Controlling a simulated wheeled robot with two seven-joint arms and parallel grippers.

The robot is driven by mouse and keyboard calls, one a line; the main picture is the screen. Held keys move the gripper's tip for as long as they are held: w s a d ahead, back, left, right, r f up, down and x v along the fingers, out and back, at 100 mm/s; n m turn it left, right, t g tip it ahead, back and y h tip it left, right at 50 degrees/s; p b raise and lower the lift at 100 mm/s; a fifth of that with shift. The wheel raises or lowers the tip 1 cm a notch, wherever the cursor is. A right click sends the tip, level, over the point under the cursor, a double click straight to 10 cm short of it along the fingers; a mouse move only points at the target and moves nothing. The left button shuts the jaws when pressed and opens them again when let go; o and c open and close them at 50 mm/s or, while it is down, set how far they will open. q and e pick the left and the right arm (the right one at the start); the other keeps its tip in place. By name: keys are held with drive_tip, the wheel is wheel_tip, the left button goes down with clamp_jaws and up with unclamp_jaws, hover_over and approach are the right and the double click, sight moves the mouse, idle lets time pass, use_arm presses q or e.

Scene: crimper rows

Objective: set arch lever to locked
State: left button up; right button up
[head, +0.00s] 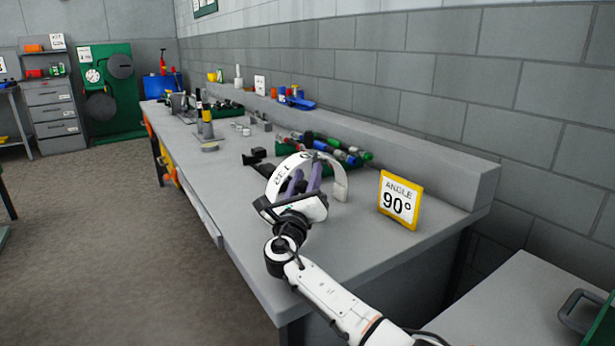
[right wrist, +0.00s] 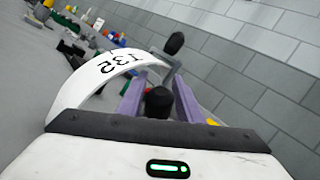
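The white arch (head: 338,178) with black numbers stands on the grey bench near its front end; it also shows in the right wrist view (right wrist: 92,76), where "135" is readable. My right gripper (head: 306,172) reaches in at the arch, its purple fingers in front of it. In the right wrist view the fingers (right wrist: 159,92) are apart, with a round black knob (right wrist: 158,103) between them; I cannot tell whether they touch it. Beyond the fingertips is a grey bar with another black knob (right wrist: 174,43). The lever's angle is unclear. My left gripper is not in view.
A yellow-framed sign (head: 398,201) reading "ANGLE 90°" stands right of the arch. The bench's front left surface (head: 235,205) is clear. A wall runs along the back.

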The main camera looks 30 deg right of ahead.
sight(302, 191)
drive_tip(key=p+v, duration=0.5)
drive_tip(key=v, duration=0.4)
drive_tip(key=shift+s+a+p, duration=0.15)
drive_tip(key=shift+a+p, duration=0.05)
drive_tip(key=shift+p, duration=0.1)
drive_tip(key=shift+s+a+f, duration=0.25)
drive_tip(key=shift+s, duration=0.05)
